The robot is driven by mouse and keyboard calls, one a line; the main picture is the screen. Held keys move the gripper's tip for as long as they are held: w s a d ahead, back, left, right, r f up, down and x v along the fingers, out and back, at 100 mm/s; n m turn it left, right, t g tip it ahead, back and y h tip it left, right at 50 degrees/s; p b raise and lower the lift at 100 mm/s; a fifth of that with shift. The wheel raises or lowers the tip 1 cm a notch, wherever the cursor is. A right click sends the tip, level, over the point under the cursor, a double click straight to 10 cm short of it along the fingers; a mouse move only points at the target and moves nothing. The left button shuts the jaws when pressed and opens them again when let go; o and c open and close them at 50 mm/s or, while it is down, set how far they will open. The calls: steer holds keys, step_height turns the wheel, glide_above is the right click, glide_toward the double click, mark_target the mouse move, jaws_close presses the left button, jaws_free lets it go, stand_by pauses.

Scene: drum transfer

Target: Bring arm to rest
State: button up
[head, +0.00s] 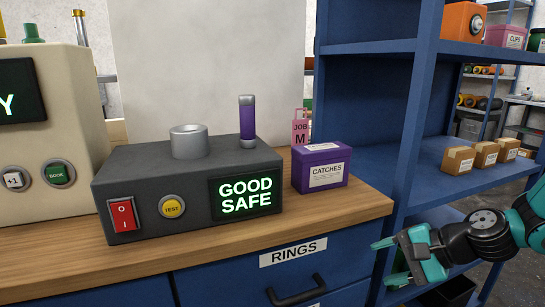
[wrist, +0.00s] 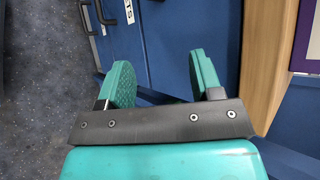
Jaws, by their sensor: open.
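My arm comes in from the right edge of the head view.
A dark tester (head: 150,185) reading "GOOD SAFE" stands on the worktop (head: 345,215), with a purple cylinder (head: 247,117) upright on it. A purple CATCHES box (head: 320,168) sits beside it. Blue shelving (head: 400,120) with small cartons (head: 458,160) stands at right, close behind my gripper.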

steer(key=s+a+r+n+g+h, duration=0.2)
steer(key=s+a+r+n, duration=0.15)
steer(key=s+n, duration=0.3)
steer(key=s+a+r+n+g+h, duration=0.1)
steer(key=s+a+r+n, duration=0.1)
steer(key=s+r+n, duration=0.35)
steer(key=s+a+r+n+g+h, duration=0.25)
steer(key=s+n, duration=0.35)
steer(key=s, duration=0.3)
step_height(320, 180, up, 15)
steer(key=p, duration=1.5)
steer(key=shift+w+r+t+p, duration=0.15)
steer(key=shift+r+t+p, duration=0.05)
steer(key=shift+t+p, duration=0.2)
steer(key=shift+a, duration=0.1)
